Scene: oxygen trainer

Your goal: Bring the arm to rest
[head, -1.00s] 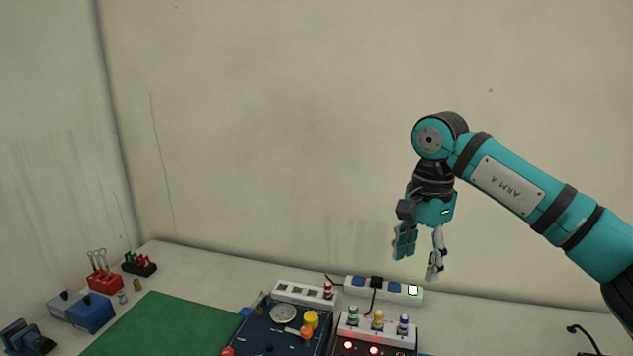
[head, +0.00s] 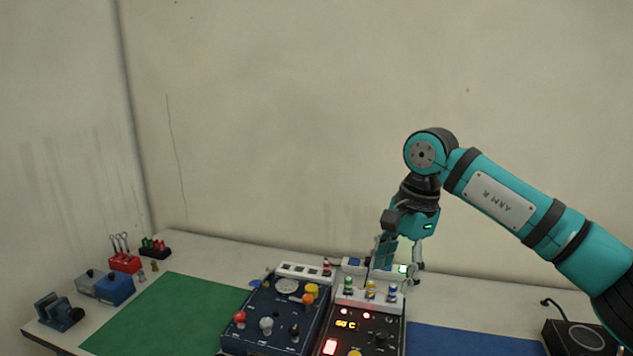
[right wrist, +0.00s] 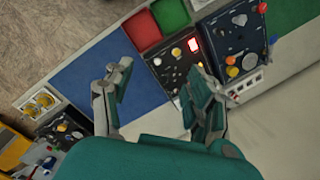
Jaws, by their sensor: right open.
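My right arm comes in from the right of the head view, and its teal gripper (head: 401,262) points down with the fingers apart. The control panel shows beyond the fingers there too (right wrist: 172,66). I cannot tell the exact height of the fingertips above the table. My left gripper is not in view.
A navy panel (head: 262,318) with knobs stands left of the control panel. A green mat (head: 165,312) lies further left and a blue mat (head: 465,342) lies right. A black box (head: 580,338) stands at the right. A red holder (head: 124,264) and blue box (head: 116,289) are at the left.

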